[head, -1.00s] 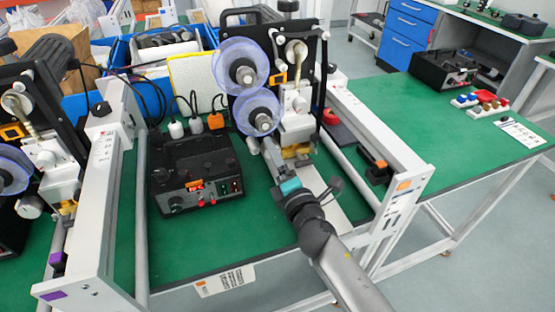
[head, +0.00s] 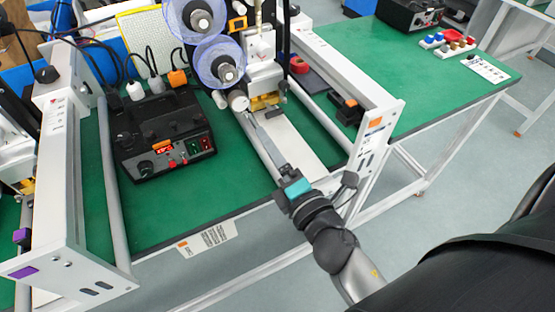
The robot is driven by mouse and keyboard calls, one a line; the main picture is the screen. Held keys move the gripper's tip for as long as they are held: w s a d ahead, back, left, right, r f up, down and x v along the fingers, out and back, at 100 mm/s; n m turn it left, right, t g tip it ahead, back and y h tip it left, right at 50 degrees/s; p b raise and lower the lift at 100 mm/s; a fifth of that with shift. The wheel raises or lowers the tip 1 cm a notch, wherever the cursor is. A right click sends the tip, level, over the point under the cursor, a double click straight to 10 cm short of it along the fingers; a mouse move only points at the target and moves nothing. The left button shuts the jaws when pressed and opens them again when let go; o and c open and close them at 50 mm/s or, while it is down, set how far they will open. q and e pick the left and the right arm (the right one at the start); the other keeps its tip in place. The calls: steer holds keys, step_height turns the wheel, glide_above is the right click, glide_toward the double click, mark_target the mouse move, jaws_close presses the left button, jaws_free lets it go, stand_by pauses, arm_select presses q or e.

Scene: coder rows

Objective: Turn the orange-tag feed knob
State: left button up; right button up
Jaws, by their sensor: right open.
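The coder with the orange tag (head: 376,123) on its frame stands in the middle of the head view. Its feed knob, a small pale metal cylinder (head: 238,100), sits low on the coder's front, below the blue film reels (head: 220,62). My right gripper (head: 252,119) reaches in from the lower right, its long grey fingers pointing up and left. The fingertips are just below and right of the knob, and the gripper holds nothing that I can see. Whether the tips touch the knob is hard to tell. My left gripper is not in view.
A black control box (head: 160,135) with a red display stands left of the gripper on the green table (head: 215,205). A white rail (head: 130,200) with a purple tag is at left. A black-and-orange part (head: 348,110) lies inside the right frame.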

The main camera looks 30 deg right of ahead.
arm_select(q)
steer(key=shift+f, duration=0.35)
arm_select(e)
steer(key=shift+s, duration=1.2)
